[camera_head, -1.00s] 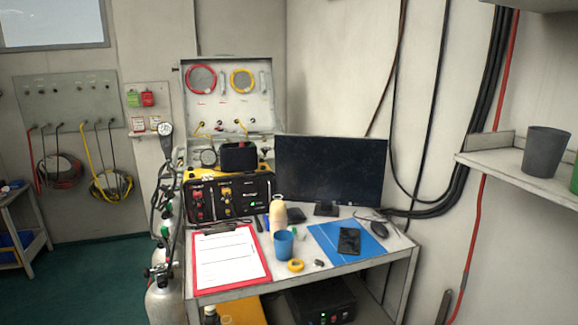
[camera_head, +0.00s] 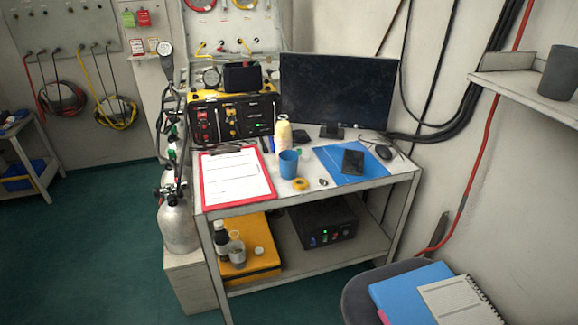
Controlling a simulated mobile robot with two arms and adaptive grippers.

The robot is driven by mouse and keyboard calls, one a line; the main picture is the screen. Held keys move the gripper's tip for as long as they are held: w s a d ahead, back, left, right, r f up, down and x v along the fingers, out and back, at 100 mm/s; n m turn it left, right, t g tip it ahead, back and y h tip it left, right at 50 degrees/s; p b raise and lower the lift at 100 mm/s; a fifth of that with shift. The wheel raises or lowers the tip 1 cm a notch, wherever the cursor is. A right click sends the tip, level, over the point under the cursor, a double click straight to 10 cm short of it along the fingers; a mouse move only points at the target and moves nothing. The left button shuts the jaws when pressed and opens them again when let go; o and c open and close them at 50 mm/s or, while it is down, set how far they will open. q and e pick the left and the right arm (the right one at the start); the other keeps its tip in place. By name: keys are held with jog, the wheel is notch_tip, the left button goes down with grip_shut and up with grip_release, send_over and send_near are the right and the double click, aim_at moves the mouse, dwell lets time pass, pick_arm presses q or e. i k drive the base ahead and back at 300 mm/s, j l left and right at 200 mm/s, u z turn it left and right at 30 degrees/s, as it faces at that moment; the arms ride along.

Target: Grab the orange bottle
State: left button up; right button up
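A pale, cream-orange bottle (camera_head: 283,134) stands upright on the desk, in front of the monitor's left part. It is the only bottle near orange that I can make out. A blue cup (camera_head: 288,164) stands just in front of it and overlaps its lower part in the picture. Neither of my grippers is in view.
The desk (camera_head: 300,200) also holds a red clipboard (camera_head: 237,178), a yellow tape roll (camera_head: 300,185), a blue sheet with a phone (camera_head: 353,161) and a monitor (camera_head: 338,90). A chair with folders (camera_head: 412,288) stands at front right. Floor at left is clear.

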aim_at(283, 130)
jog(key=i+j+z, duration=0.2)
jog(key=z, duration=0.15)
jog(key=i+j+z, duration=0.2)
jog(key=z, duration=0.15)
jog(key=i+j+z, duration=0.15)
jog(key=j+z, duration=0.2)
